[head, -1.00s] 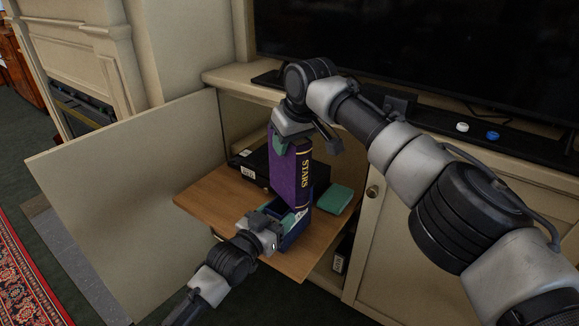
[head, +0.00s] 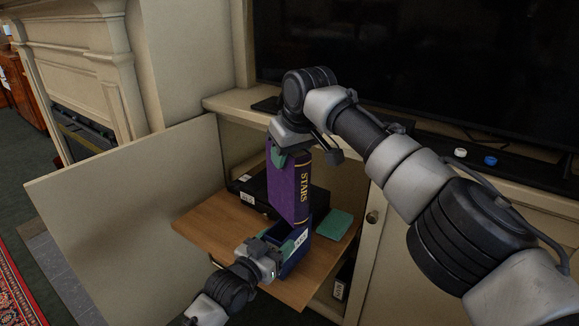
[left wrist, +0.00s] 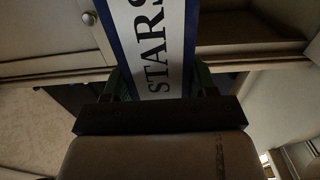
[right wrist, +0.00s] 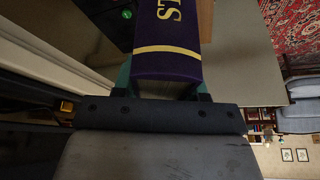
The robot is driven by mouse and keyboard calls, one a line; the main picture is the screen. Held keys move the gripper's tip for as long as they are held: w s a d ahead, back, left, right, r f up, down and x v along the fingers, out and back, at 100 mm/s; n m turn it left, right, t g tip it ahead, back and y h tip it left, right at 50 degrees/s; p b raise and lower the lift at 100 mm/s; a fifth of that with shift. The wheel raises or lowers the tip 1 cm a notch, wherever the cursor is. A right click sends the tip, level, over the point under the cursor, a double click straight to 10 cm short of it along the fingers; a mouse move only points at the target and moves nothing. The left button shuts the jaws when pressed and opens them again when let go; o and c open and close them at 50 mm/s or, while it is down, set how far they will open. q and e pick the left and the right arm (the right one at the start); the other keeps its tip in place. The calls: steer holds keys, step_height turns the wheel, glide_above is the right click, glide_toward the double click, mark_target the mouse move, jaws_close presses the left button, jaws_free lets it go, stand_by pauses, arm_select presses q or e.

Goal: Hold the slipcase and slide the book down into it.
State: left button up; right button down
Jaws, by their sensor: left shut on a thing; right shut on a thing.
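The purple book (head: 289,190), with gold STARS lettering on its spine, stands upright in the head view. My right gripper (head: 291,152) is shut on its top end; the book also shows in the right wrist view (right wrist: 167,55). The blue slipcase (head: 291,264) stands below the book on the wooden shelf. My left gripper (head: 284,248) is shut on the slipcase from the front left. The slipcase's white STARS label shows between the fingers in the left wrist view (left wrist: 158,40). The book's lower end is at the slipcase's mouth; I cannot tell whether it is inside.
The wooden shelf (head: 205,232) sticks out of the open cabinet. A black box (head: 250,190) lies behind the book, and a green book-like block (head: 335,224) lies to the right. The open cabinet door (head: 125,215) stands at left. A television (head: 430,70) is above.

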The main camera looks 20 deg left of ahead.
step_height(320, 180, up, 4)
steer(key=shift+r, duration=0.1)
steer(key=s+a, duration=0.3)
steer(key=s, duration=0.6)
steer(key=s+a, duration=0.3)
steer(key=s, duration=0.6)
steer(key=shift+s+a, duration=0.25)
steer(key=shift+a, duration=0.1)
glide_above(288, 186)
steer(key=w, duration=0.3)
steer(key=shift+w+a, duration=0.1)
steer(key=shift+a, duration=0.3)
steer(key=shift+w+d+f, duration=0.1)
steer(key=shift+w+f, duration=0.05)
steer(key=shift+f, duration=1.5)
steer(key=shift+w+f, duration=0.1)
steer(key=shift+f, duration=1.55)
steer(key=shift+f, duration=0.1)
steer(key=shift+f, duration=0.35)
steer(key=c, duration=0.6)
jaws_free()
